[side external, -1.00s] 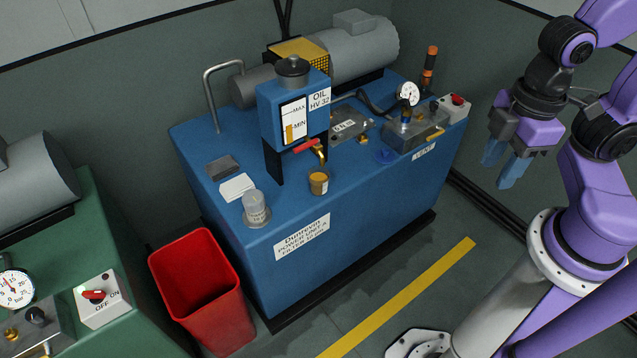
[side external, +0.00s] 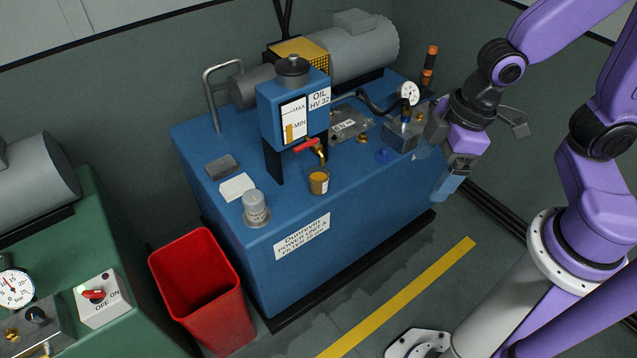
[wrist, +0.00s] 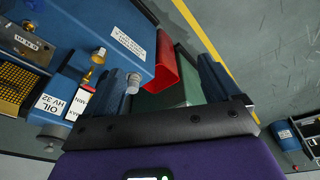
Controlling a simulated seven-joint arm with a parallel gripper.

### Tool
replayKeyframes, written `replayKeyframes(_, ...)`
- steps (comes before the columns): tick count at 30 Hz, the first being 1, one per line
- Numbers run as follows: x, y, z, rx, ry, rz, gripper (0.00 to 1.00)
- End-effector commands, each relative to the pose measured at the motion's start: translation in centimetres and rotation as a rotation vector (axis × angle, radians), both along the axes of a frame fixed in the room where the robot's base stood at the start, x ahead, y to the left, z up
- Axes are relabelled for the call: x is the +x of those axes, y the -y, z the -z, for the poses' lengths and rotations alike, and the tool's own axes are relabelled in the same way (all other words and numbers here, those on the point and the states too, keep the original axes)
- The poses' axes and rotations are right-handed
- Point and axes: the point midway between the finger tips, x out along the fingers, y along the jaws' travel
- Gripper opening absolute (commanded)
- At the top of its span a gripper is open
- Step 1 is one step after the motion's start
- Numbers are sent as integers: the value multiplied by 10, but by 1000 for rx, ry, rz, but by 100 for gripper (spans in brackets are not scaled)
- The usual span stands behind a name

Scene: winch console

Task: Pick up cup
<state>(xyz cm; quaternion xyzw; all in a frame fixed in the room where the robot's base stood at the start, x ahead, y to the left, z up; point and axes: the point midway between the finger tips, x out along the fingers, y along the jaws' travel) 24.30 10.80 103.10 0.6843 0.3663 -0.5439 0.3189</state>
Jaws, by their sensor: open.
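A small amber cup (side external: 318,181) with a pale label stands upright on the blue console, below the brass tap (side external: 320,155) of the oil reservoir. In the wrist view an amber shape (wrist: 98,54) beside the tap appears to be this cup. A translucent capped container (side external: 255,207) stands at the console's front left corner; it also shows in the wrist view (wrist: 133,84), close to one finger. My gripper (side external: 436,168) is open and empty, at the console's right end, well right of the cup. In the wrist view my fingers (wrist: 165,72) are spread apart.
The blue reservoir (side external: 290,108) with its red tap handle rises behind the cup. A gauge block (side external: 407,130) stands near my gripper. A white cloth or paper (side external: 237,187) lies left of the cup. A red bin (side external: 203,290) stands on the floor. The console top right of the cup is fairly clear.

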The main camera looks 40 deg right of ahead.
Motion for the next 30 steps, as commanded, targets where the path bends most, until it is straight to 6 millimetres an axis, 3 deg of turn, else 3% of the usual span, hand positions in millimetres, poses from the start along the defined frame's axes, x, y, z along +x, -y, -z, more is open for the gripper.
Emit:
replayKeyframes(6, 68, -25, 45, 100, 97, 56, 90)
replayKeyframes(15, 147, -32, 110, 253, 233, 123, 90)
replayKeyframes(22, 189, -18, 160, 375, 340, 183, 90)
replayKeyframes(30, 212, 15, 213, 523, 473, 276, 90)
